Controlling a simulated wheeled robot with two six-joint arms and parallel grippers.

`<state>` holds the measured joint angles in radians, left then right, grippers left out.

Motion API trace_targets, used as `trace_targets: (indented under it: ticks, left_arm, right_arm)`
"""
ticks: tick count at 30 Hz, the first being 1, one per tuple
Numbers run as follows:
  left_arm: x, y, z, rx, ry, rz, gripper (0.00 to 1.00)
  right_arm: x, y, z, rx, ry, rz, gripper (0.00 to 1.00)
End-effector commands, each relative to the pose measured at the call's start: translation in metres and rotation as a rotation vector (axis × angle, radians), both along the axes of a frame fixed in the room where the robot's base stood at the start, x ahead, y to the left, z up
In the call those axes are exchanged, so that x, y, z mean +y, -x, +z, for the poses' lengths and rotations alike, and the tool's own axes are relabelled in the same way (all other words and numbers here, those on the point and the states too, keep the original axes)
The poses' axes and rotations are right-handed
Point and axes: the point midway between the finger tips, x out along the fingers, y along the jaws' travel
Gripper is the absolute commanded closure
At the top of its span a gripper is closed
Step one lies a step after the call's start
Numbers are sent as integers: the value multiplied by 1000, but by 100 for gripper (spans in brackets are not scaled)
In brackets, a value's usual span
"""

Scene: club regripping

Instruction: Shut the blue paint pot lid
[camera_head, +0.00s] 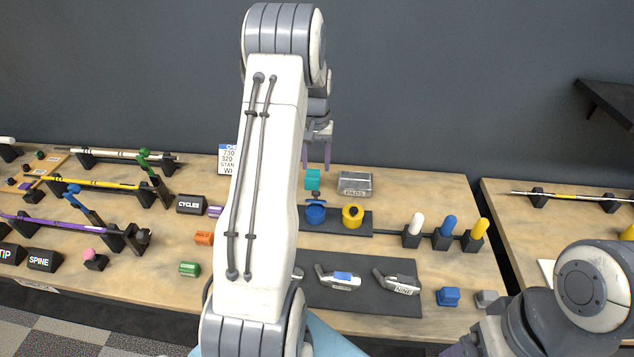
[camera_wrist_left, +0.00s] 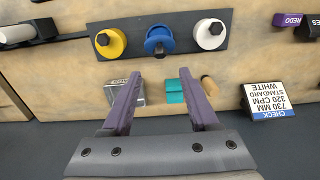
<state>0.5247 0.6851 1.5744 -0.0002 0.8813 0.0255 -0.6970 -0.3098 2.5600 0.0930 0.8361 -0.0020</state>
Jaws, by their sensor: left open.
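The blue paint pot (camera_head: 316,215) stands on a dark mat, left of the yellow pot. Its lid, with a dark knob (camera_head: 316,195), appears raised at the pot's back side; the exact angle is hard to tell. In the left wrist view the blue pot (camera_wrist_left: 156,33) sits between the yellow and white pots, with its knob facing the camera. My left gripper (camera_head: 316,165) is open and empty, its purple fingers behind and above the pot. In the wrist view the gripper (camera_wrist_left: 160,74) points toward the blue pot, apart from it.
The yellow pot (camera_head: 352,217) and white pot (camera_wrist_left: 210,34) flank the blue one. A teal block (camera_head: 312,179) and a clear PADS box (camera_head: 355,183) lie behind the mat. A check sign (camera_wrist_left: 270,100) stands nearby. My left arm hides the table's middle in the head view.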

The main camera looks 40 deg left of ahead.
Motion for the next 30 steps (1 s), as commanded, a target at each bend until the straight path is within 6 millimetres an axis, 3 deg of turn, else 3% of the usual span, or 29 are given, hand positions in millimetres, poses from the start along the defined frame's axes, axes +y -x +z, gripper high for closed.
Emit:
trace_targets:
  ticks: [18, 30]
  left_arm:
    - [-2, 0, -93, 3, 2, -1, 40]
    - [-1, -1, -103, 0, 0, 0, 40]
  right_arm:
    - [0, 0, 37, -1, 0, 6, 16]
    - [0, 0, 38, -1, 0, 7, 16]
